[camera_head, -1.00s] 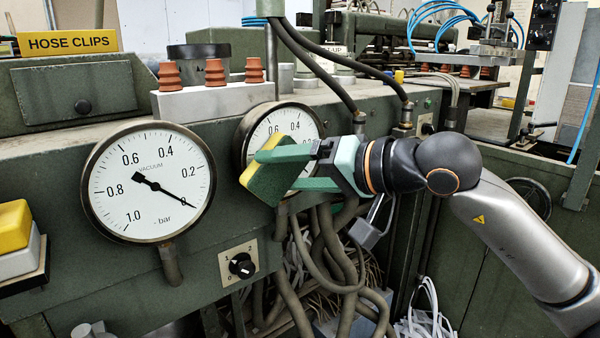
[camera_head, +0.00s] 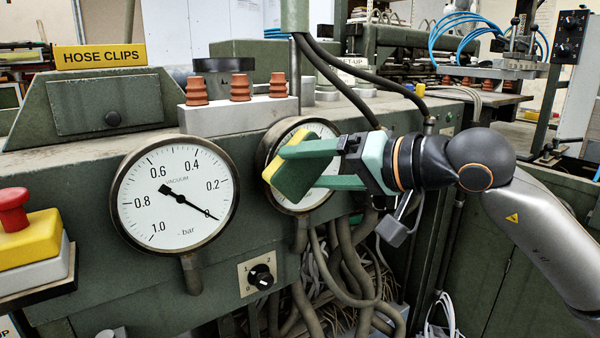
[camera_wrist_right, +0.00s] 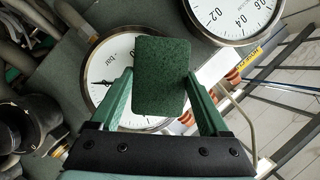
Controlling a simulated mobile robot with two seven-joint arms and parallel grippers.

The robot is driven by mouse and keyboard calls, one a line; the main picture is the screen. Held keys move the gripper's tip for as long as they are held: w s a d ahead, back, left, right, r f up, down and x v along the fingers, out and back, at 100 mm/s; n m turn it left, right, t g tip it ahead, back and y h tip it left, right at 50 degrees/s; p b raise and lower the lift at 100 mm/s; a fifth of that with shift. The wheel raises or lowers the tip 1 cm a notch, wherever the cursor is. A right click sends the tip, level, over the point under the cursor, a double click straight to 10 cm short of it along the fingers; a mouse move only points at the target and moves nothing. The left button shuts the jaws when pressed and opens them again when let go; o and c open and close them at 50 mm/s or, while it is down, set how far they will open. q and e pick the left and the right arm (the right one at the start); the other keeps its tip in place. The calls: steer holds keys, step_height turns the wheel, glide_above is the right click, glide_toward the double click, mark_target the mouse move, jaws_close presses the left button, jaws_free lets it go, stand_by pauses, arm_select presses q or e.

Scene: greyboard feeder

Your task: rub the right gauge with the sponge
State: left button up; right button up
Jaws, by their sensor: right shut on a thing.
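The right gauge (camera_head: 314,197) is a round white dial in a dark rim on the green machine front, partly hidden behind the sponge and gripper. The sponge (camera_head: 291,182) is green on the near side with a yellow layer facing the gauge. My right gripper (camera_head: 311,164) is shut on the sponge and holds it in front of the dial's left and middle part. In the right wrist view, the sponge (camera_wrist_right: 161,76) sits between the green fingers and covers part of the gauge (camera_wrist_right: 100,62). I cannot tell whether it touches the glass. My left gripper is not in view.
The left gauge (camera_head: 174,194) is close beside on the left. Below are a rotary switch (camera_head: 261,277) and hanging hoses (camera_head: 345,255). A red button on a yellow box (camera_head: 28,240) stands at far left. Orange bellows cups (camera_head: 240,87) sit on a white block above.

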steer(key=shift+w+d+f, duration=0.1)
steer(key=shift+w+d, duration=0.4)
steer(key=shift+d, duration=0.2)
steer(key=shift+w+d+p, duration=0.35)
steer(key=shift+w+d, duration=0.85)
steer(key=shift+d, duration=0.3)
steer(key=shift+w+d, duration=0.45)
steer(key=shift+d, duration=0.2)
steer(key=shift+w+d, duration=0.45)
steer(key=shift+d, duration=0.2)
steer(key=shift+s+a+f+b, duration=0.1)
steer(key=shift+s+a+b, duration=0.25)
steer(key=shift+s+a, duration=0.4)
steer(key=shift+s+a+b, duration=0.4)
steer(key=shift+s+a, duration=0.1)
steer(key=shift+a, duration=0.45)
steer(key=shift+s+a+f+b, duration=0.1)
steer(key=shift+s+a+b, duration=0.25)
steer(key=shift+s+a, duration=0.4)
steer(key=shift+s+a+b, duration=0.35)
steer(key=shift+s+a, duration=0.1)
steer(key=shift+a, duration=0.3)
steer(key=shift+s+a+b, duration=0.3)
steer(key=shift+s+a, duration=0.1)
steer(key=shift+a, duration=0.35)
steer(key=shift+s+a+r, duration=0.15)
steer(key=shift+s+a, duration=0.1)
steer(key=shift+a, duration=0.1)
